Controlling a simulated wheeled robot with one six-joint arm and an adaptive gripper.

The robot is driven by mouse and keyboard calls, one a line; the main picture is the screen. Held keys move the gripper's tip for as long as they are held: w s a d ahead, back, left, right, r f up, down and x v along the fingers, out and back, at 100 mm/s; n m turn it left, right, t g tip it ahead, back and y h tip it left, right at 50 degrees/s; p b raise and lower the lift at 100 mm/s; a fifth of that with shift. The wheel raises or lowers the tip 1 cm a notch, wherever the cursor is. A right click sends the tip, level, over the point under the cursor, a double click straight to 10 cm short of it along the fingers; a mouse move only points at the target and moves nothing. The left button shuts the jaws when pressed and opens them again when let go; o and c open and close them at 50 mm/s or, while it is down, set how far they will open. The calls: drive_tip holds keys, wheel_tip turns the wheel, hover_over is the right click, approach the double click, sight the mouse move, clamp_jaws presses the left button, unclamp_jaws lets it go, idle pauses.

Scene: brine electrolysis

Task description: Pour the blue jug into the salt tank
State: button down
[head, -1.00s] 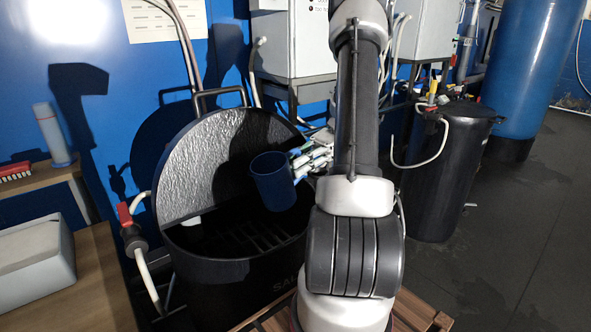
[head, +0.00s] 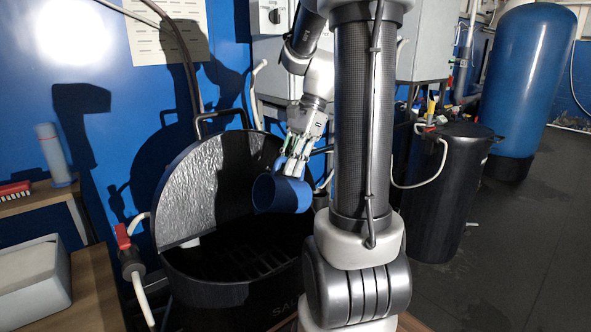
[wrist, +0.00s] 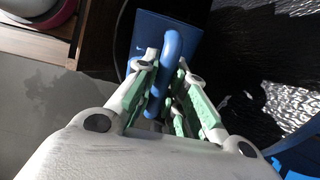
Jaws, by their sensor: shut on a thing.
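The blue jug (head: 283,196) is tipped well over on its side, its mouth facing left, above the right part of the salt tank's opening. My gripper (head: 292,172) is shut on its handle from above, and the handle (wrist: 166,75) shows between the green-padded fingers in the wrist view. The salt tank (head: 225,297) is a round black tub with its silvery half lid (head: 210,195) at the back and a dark grate inside. No stream from the jug can be made out, and its inside is dark.
A wooden bench with a grey box (head: 32,280) is at left, beside a red-handled valve (head: 123,235). A black tank (head: 445,190) and a tall blue tank (head: 525,75) stand at right. Floor at far right is clear.

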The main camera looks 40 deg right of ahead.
drive_tip(key=a+r+h, duration=0.1)
drive_tip(key=h, duration=0.1)
drive_tip(key=a+r+h, duration=0.2)
drive_tip(key=shift+a+r, duration=0.1)
drive_tip(key=shift+a, duration=0.2)
drive_tip(key=shift+a+r+h, duration=0.25)
drive_tip(key=shift+a+h, duration=0.4)
drive_tip(key=shift+a+r+h, duration=0.2)
drive_tip(key=shift+a+h, duration=0.4)
drive_tip(key=shift+h, duration=0.1)
drive_tip(key=shift+a+r+h, duration=0.25)
drive_tip(key=shift+a+h, duration=0.4)
idle(2.3)
